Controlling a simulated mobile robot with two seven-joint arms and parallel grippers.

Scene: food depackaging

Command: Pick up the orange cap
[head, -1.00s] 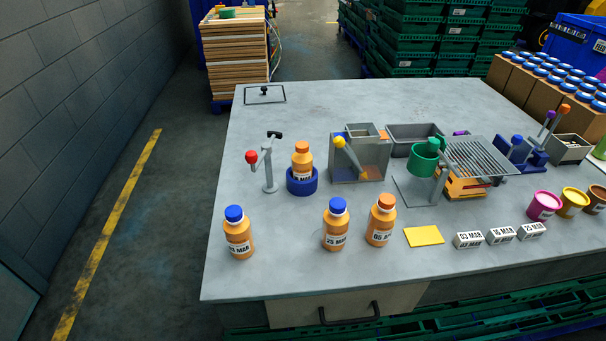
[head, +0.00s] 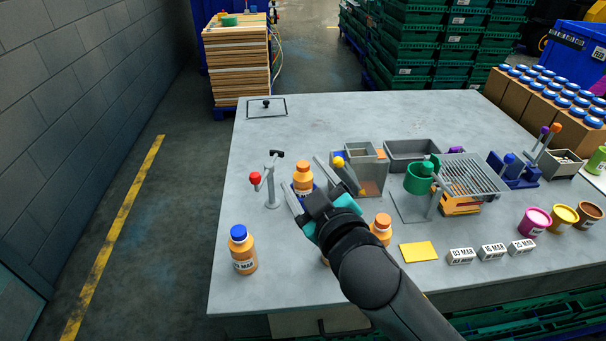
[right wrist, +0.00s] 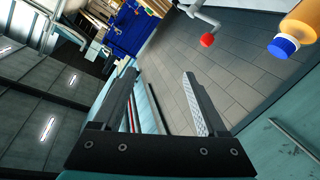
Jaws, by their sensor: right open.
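An orange cap (head: 302,167) tops an orange bottle (head: 303,182), which stands upright in a blue ring holder (head: 294,201). A second orange cap (head: 382,220) tops another bottle (head: 381,235) nearer the front. My right gripper (head: 300,171) is open, its fingers appearing on either side of the holder bottle in the head view. The right wrist view shows nothing between the fingers (right wrist: 160,88), so the gap to the cap cannot be told. My right arm hides part of the holder and nearly all of a front bottle. My left gripper is not in view.
A blue-capped bottle (head: 241,250) stands at front left. A stand with a red ball (head: 255,178) is left of the holder. A grey box with a yellow-knobbed lever (head: 339,162) is close on the right. The table's back left is mostly clear.

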